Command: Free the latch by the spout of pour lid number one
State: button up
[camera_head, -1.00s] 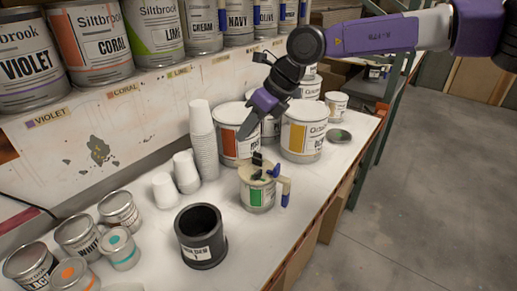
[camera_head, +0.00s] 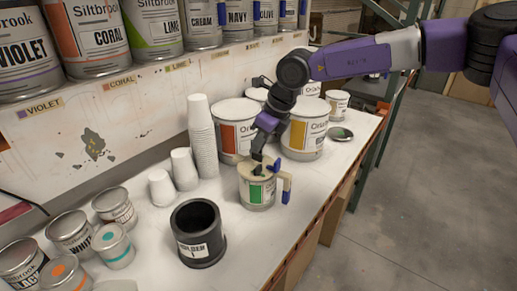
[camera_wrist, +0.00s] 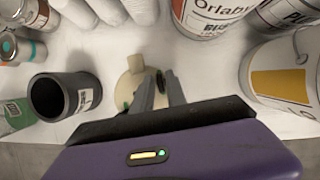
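A small can (camera_head: 257,192) with a green label stands on the bench and wears a cream pour lid (camera_head: 245,170). A cream and blue handle (camera_head: 287,188) hangs at its right side, and a small blue part shows on the lid's right edge. My gripper (camera_head: 256,170) points down at the top of the lid, its dark fingers at or just above it. In the wrist view the fingers (camera_wrist: 158,75) reach over the cream lid (camera_wrist: 130,86) and cover much of it. The fingertips look close together; their gap and any contact with the latch are unclear.
A black cylinder (camera_head: 199,246) stands in front, left of the can. White cup stacks (camera_head: 202,125) and small paint cans (camera_head: 113,205) are at left. Large white Orlaby tubs (camera_head: 308,140) stand close behind. A dark round lid (camera_head: 340,134) lies at right, near the bench edge.

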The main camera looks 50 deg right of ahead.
grip_shut()
jog(key=shift+n, duration=0.4)
jog(key=n+y+p, duration=0.1)
jog(key=n, duration=0.1)
jog(key=shift+n, duration=0.4)
jog(key=n, duration=0.2)
jog(key=n+g+y, duration=0.1)
jog(key=shift+w+d+n+y, duration=0.1)
jog(key=shift+w+n+y, duration=0.05)
jog(key=shift+n+y, duration=0.2)
jog(key=n+g, duration=0.1)
jog(key=n, duration=0.1)
jog(key=n+g+y, duration=0.1)
jog(key=n, duration=0.2)
jog(key=shift+b, duration=0.4)
jog(key=shift+n+g, duration=0.7)
jog(key=shift+n, duration=1.05)
jog(key=shift+n+b, duration=0.3)
jog(key=shift+n, duration=0.3)
